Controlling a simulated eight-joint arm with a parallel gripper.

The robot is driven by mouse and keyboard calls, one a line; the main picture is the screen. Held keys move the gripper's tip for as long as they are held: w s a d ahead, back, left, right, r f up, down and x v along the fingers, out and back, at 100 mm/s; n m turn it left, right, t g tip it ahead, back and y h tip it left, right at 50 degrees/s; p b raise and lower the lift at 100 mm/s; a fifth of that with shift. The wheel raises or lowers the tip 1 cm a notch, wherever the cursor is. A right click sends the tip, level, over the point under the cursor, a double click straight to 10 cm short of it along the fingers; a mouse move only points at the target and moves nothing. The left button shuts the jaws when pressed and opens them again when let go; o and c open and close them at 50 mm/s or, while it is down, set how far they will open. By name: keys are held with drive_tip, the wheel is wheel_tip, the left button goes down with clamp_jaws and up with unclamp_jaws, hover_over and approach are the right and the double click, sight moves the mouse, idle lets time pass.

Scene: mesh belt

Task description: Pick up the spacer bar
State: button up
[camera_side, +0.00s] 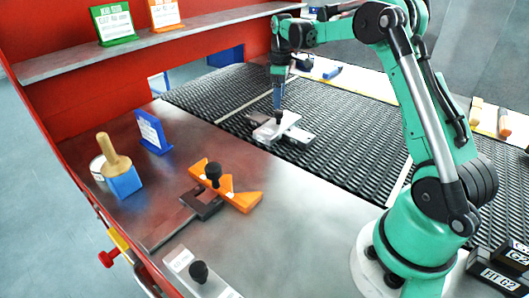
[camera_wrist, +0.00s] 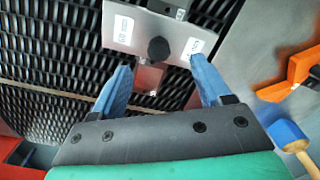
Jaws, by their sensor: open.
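A light metal plate with a black knob and white labels (camera_side: 268,131), apparently the spacer bar, lies on the dark mesh belt (camera_side: 340,118). A greyer metal piece (camera_side: 298,136) lies against or under it; which I cannot tell. In the wrist view the plate (camera_wrist: 135,35) fills the top middle, its knob (camera_wrist: 158,48) just beyond the fingertips and roughly centred between them. My gripper (camera_side: 278,106) is over the plate, pointing down. Its two blue fingers (camera_wrist: 161,66) are spread and hold nothing. The side view does not clearly show the gap between fingers and knob.
On the steel bench are an orange clamp-like piece (camera_side: 240,197), a blue block with a wooden handle (camera_side: 124,183), a blue card stand (camera_side: 153,132) and another knobbed, labelled metal bar (camera_side: 207,285). A red shelf frame (camera_side: 60,100) borders the left. Belt around the plate is mostly clear.

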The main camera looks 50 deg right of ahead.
sight(279, 111)
wheel_tip(279, 111, down, 6)
drive_tip(key=shift+r, duration=0.15)
drive_tip(key=shift+c, duration=0.2)
clamp_jaws()
